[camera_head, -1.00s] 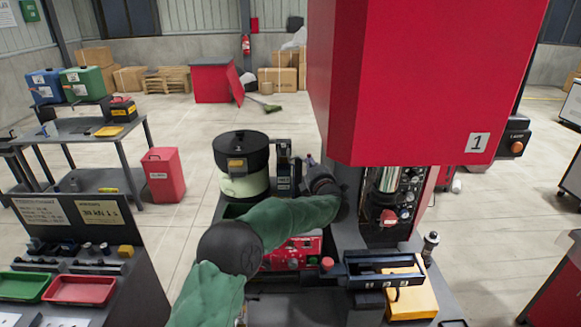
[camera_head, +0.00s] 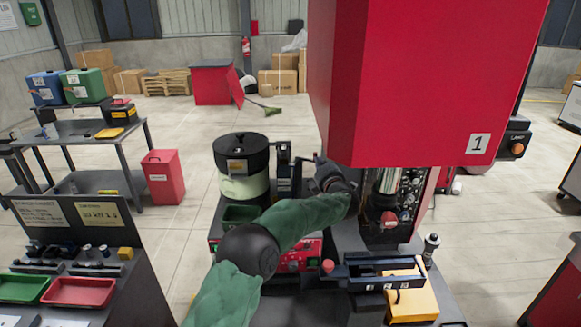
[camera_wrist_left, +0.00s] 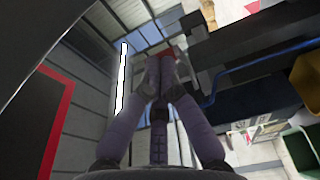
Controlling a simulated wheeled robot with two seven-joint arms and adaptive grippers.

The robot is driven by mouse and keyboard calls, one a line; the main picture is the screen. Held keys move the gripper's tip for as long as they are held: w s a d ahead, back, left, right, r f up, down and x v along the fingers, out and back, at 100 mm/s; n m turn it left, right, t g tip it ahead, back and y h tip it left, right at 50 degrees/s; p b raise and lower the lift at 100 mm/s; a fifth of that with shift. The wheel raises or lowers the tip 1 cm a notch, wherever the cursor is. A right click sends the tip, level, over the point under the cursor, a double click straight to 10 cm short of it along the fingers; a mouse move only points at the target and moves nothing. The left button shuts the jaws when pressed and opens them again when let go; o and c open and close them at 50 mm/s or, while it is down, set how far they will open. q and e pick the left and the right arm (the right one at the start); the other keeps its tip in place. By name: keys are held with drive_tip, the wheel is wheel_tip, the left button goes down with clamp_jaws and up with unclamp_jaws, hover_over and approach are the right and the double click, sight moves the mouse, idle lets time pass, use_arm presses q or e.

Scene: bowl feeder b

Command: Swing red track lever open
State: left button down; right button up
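My left arm in a green sleeve reaches across the bench in the head view. Its dark left gripper (camera_head: 322,164) is beside the lower part of the big red machine housing (camera_head: 420,80), to the right of the bowl feeder (camera_head: 242,165). In the left wrist view the purple-grey fingers of the gripper (camera_wrist_left: 159,62) converge, with their tips close together. A small dark red piece (camera_wrist_left: 168,53) shows at the tips. I cannot tell whether it is the lever or whether the fingers grip it. The lever is not clearly visible in the head view. My right gripper is out of view.
A red control box (camera_head: 305,255) sits under my forearm. A dark rail fixture (camera_head: 375,268) with a yellow block (camera_head: 412,300) stands to its right. A side bench with a green tray (camera_head: 22,288) and a red tray (camera_head: 80,292) is at the left. Open floor lies behind.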

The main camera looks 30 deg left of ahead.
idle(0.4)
use_arm(q)
wheel_tip(320, 180, up, 10)
idle(0.6)
idle(0.4)
